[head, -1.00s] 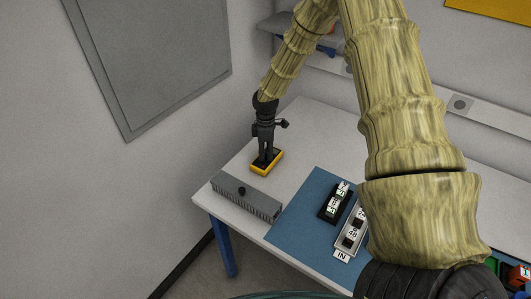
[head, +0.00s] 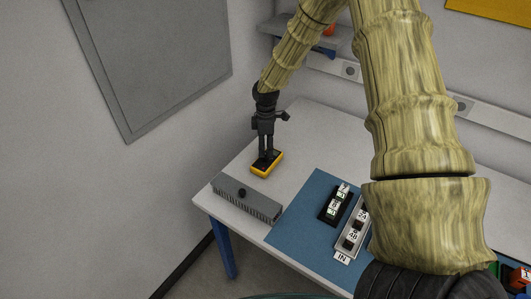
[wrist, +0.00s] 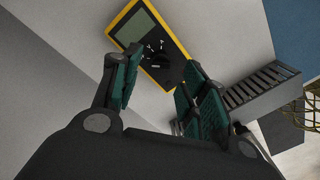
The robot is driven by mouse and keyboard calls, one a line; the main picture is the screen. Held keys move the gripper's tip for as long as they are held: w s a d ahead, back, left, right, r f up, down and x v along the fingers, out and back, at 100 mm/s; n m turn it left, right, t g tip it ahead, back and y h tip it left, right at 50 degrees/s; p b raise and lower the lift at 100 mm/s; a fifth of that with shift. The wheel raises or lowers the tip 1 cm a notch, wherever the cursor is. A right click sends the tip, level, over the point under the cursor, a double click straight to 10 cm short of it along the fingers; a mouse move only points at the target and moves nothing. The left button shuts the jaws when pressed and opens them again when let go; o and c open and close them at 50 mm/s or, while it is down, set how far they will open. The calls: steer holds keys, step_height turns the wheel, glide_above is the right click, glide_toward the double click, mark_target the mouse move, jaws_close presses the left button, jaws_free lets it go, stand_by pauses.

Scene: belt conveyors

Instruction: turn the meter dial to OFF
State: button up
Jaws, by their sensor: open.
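The yellow-rimmed meter (head: 267,163) lies on the white table at its left part. In the wrist view the meter (wrist: 137,24) shows its grey display, and its black dial (wrist: 160,57) sits below that on the dark face. My gripper (head: 267,152) points down over the meter in the head view and partly hides its face. In the wrist view my gripper (wrist: 155,85) is open, with its teal-padded fingers apart and nothing between them. The dial lies in line with the gap between the fingers. I cannot read the dial's setting.
A grey finned box (head: 247,198) stands at the table's front left edge, close to the meter; it also shows in the wrist view (wrist: 258,90). A blue mat (head: 290,222) with labelled blocks (head: 336,204) lies to the right. The white table (head: 303,125) is clear behind the meter.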

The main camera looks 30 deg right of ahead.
step_height(320, 180, up, 8)
steer(key=shift+w+d, duration=0.15)
stand_by(0.6)
